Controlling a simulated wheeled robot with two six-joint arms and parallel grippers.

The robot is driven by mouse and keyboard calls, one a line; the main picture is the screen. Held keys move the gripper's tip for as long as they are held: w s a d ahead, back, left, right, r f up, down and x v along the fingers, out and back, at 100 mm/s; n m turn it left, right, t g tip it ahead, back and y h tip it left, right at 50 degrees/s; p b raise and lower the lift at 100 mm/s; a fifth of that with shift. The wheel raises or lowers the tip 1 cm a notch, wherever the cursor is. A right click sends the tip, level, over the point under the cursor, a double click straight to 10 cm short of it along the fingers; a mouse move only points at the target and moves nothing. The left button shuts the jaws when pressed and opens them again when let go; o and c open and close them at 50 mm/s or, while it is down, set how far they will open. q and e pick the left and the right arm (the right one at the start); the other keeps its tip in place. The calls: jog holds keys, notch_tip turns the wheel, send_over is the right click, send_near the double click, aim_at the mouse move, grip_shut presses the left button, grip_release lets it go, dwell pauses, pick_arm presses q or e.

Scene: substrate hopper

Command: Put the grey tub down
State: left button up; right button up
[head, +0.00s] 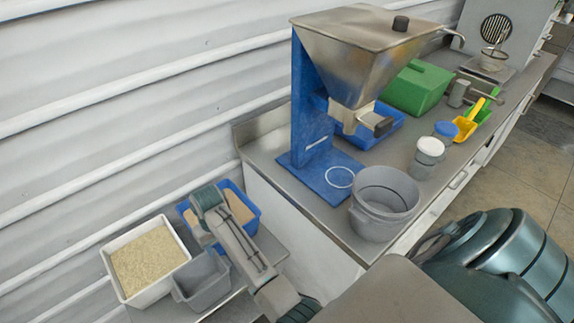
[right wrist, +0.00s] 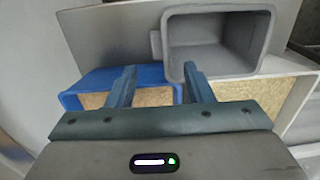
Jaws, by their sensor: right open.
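The grey tub (head: 203,284) is a small empty box on the low steel shelf, between a white tub and a blue tub. In the right wrist view the grey tub (right wrist: 216,62) is at upper right, its open mouth facing the camera. My right gripper (right wrist: 160,82) is open with nothing between its fingers. Its right finger overlaps the tub's near rim in the picture; I cannot tell whether they touch. In the head view my right wrist hides the gripper's fingertips and part of the blue tub. My left gripper is not in view.
The white tub (head: 187,258) and blue tub (head: 254,218) hold pale grain. A steel hopper (head: 362,75) on a blue stand, a round grey bucket (head: 384,215), lidded jars (head: 425,165), a green box (head: 420,88) and a yellow scoop (head: 464,128) stand on the bench. A corrugated wall is behind.

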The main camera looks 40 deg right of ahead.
jog(key=w+d+r+t, duration=0.25)
jog(key=d+t, duration=0.35)
jog(key=t, duration=0.3)
jog(key=s+d+f+g, duration=0.2)
jog(key=s+f, duration=0.7)
jog(key=f, duration=0.5)
jog(key=s+d+f+g, duration=0.1)
jog(key=s+f, duration=0.7)
jog(key=f, duration=0.6)
jog(key=s+d+f+g, duration=0.1)
jog(key=s+f, duration=0.4)
jog(key=s, duration=0.6)
jog(key=s+d+f+g, duration=0.2)
jog(key=s+f, duration=0.4)
jog(key=s, duration=0.6)
jog(key=s+d+f+g+h, duration=0.1)
jog(key=s+d+f, duration=0.1)
jog(key=s+f, duration=0.4)
jog(key=s, duration=0.5)
jog(key=shift+s+d+g, duration=0.2)
jog(key=shift+s+g, duration=0.15)
jog(key=shift+g, duration=0.05)
